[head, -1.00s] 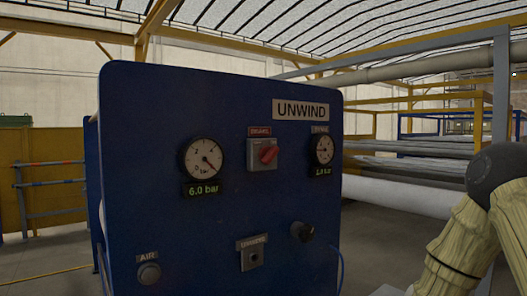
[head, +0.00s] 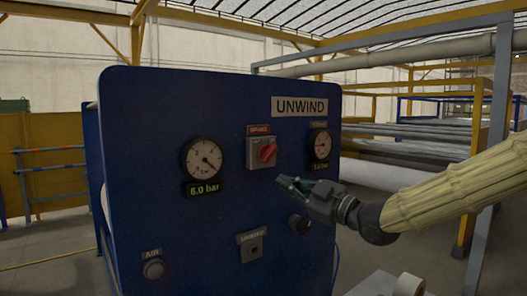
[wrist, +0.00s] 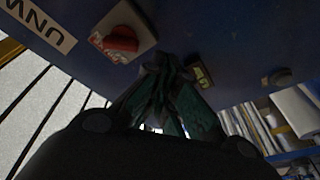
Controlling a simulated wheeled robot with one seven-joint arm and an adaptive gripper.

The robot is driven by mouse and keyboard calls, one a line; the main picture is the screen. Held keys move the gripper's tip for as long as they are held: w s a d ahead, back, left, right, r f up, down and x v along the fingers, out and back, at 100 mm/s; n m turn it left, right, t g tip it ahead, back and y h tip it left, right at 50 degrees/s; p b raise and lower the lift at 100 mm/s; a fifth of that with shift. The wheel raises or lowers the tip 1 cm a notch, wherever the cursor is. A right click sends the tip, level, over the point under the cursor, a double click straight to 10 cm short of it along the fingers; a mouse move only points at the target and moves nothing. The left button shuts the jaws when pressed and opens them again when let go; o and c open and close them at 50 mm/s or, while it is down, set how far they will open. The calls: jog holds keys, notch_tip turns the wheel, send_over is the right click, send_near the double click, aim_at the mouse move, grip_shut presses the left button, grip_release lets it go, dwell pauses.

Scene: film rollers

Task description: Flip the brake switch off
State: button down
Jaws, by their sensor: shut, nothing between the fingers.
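The brake switch (head: 267,152) is a red rotary knob on a grey square box under a red label, on the blue UNWIND panel (head: 220,225). Its red handle sits tilted on the box. It also shows in the wrist view (wrist: 121,38), upper left of the fingers. My gripper (head: 283,183) is in front of the panel, just below and right of the switch box. Its fingers are together and empty, apart from the switch. In the wrist view the fingertips (wrist: 163,62) point toward the panel, beside the switch box.
A 6.0 bar gauge (head: 202,158) is left of the switch and a second gauge (head: 319,145) is right of it. A black knob (head: 299,224), a grey socket box (head: 251,246) and an AIR button (head: 153,269) are lower. Rollers and frames stand at the right.

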aim_at(267, 153)
notch_tip(267, 153, up, 8)
jog(key=s+n+y, duration=0.1)
jog(key=n, duration=0.1)
jog(key=shift+s+y, duration=0.3)
jog(key=shift+s, duration=0.05)
jog(key=shift+a+p, duration=0.1)
jog(key=shift+p, duration=0.25)
jog(key=w+a+p, duration=0.1)
jog(key=w+p, duration=0.1)
jog(key=w+a+p, duration=0.2)
jog(key=w+p, duration=0.1)
jog(key=w+a+p, duration=0.2)
jog(key=shift+w, duration=0.4)
jog(key=shift+f, duration=0.35)
